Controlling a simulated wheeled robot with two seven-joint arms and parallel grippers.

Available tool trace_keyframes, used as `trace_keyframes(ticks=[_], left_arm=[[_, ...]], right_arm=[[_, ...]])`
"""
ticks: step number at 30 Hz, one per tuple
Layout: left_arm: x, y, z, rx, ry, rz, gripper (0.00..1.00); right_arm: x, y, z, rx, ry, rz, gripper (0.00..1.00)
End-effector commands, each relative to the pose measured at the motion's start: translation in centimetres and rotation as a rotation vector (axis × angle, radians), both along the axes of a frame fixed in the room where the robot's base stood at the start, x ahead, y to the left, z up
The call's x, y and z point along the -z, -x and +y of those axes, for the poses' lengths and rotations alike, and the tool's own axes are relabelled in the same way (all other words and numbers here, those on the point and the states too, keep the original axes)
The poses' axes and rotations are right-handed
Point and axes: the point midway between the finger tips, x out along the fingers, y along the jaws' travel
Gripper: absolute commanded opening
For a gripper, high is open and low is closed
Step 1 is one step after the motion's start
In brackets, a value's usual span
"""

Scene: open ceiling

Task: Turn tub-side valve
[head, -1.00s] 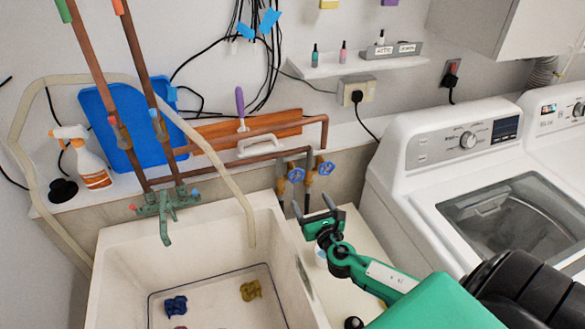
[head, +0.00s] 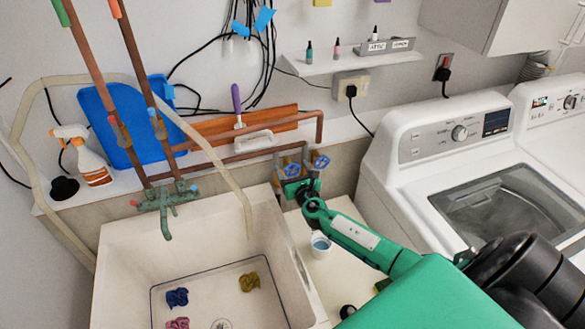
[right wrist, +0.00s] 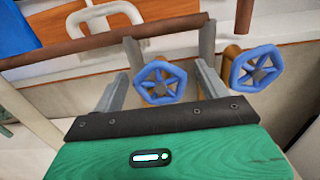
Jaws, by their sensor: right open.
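Two blue handwheel valves sit on brass fittings on the pipes behind the tub's right edge. The tub-side valve is the left one (head: 292,169); the other valve (head: 321,162) is just to its right. My right gripper (head: 301,185) is open and empty, just in front of the tub-side valve. In the right wrist view, the tub-side valve (right wrist: 160,82) shows between my two spread fingers (right wrist: 161,72), with a gap on each side. The second valve (right wrist: 254,68) lies outside the right finger. I cannot tell whether the fingers reach around the wheel. My left gripper is not in view.
The white tub (head: 215,230) is left of my arm. A small white cup (head: 320,246) stands below my right forearm. The washing machine (head: 440,170) is close on the right. Copper pipes (head: 245,155) and a brush (head: 254,141) are behind the tub.

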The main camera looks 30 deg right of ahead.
Motion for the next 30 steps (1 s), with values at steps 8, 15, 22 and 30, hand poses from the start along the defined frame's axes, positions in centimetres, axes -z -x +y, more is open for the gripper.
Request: trace_keyframes(ticks=[8, 15, 22, 30], left_arm=[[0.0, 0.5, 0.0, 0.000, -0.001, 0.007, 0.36], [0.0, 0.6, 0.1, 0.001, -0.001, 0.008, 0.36], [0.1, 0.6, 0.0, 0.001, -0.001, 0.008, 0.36], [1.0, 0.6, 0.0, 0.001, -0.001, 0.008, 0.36]], right_arm=[[0.0, -0.4, -0.1, -0.001, -0.001, 0.001, 0.76], [0.0, -0.4, -0.1, 0.000, -0.001, 0.000, 0.46], [0.0, -0.4, -0.1, 0.000, -0.004, -0.001, 0.31], [0.2, -0.4, -0.1, 0.000, -0.078, -0.020, 0.31]])
